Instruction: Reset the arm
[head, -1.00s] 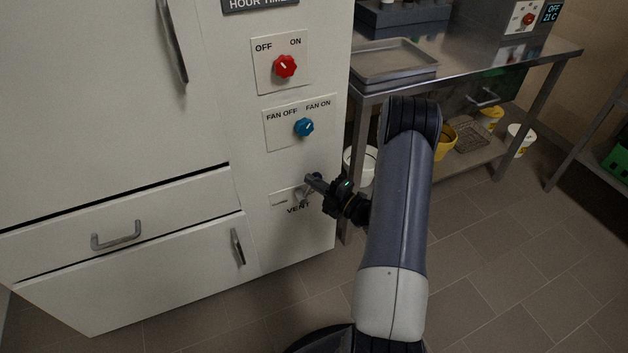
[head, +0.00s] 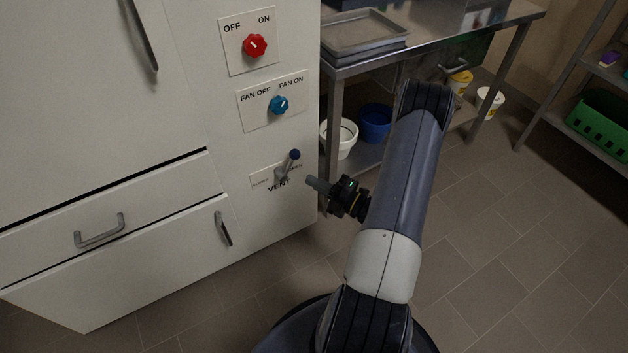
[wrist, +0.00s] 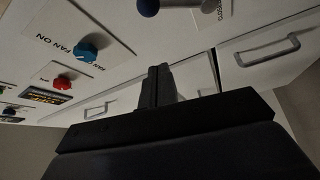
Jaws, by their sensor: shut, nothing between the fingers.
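My gripper (head: 314,183) is shut and empty in the head view, a little right of the vent lever (head: 287,167) and apart from it. The lever has a blue ball end and tilts up to the right, toward the word OPEN on its plate. The wrist view shows my shut fingers (wrist: 157,88) in front of the white cabinet, with the lever's blue ball (wrist: 148,6) at the top edge. My arm is bent, its elbow high at the right of the cabinet.
The white cabinet (head: 225,185) also bears a red knob (head: 255,45) and a blue fan knob (head: 279,105). A steel table (head: 440,32) with trays stands behind, buckets below. A green crate (head: 600,125) sits on a shelf at right. Floor tiles at right are clear.

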